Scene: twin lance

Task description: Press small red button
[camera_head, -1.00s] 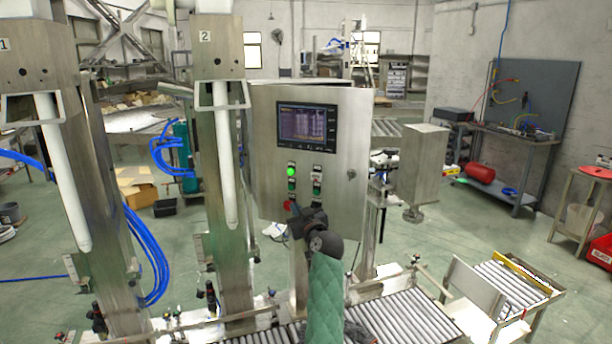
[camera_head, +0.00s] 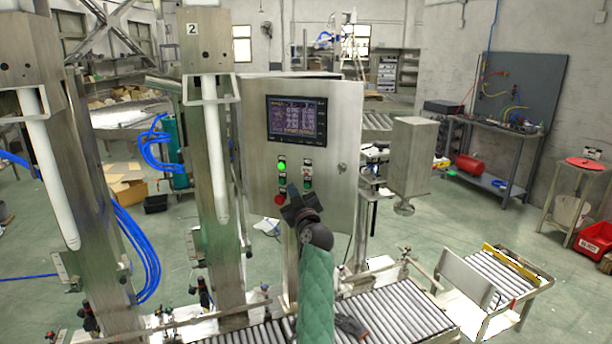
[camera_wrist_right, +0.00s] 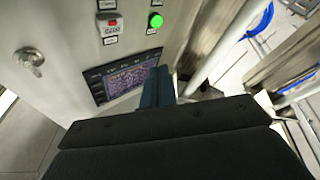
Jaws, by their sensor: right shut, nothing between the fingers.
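The grey control panel (camera_head: 253,140) has a dark screen (camera_head: 297,119) and two columns of small buttons below it. The left column has a lit green button (camera_head: 282,165); a larger red button (camera_head: 279,199) sits at its bottom. At the top of the right column is a small red button (camera_wrist_right: 113,21) in a pale housing, seen in the wrist view; the lit green one (camera_wrist_right: 155,20) is beside it. My right gripper (camera_head: 291,190) is shut and empty, with its tips in front of the lower buttons, partly hiding them. I cannot tell whether it touches the panel. My left gripper is not in view.
A roller conveyor (camera_head: 390,315) runs below the panel. Two steel columns with white tubes (camera_head: 207,150) stand to the left. A steel box (camera_head: 413,155) is to the right. A key lock (camera_wrist_right: 30,62) protrudes from the panel face.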

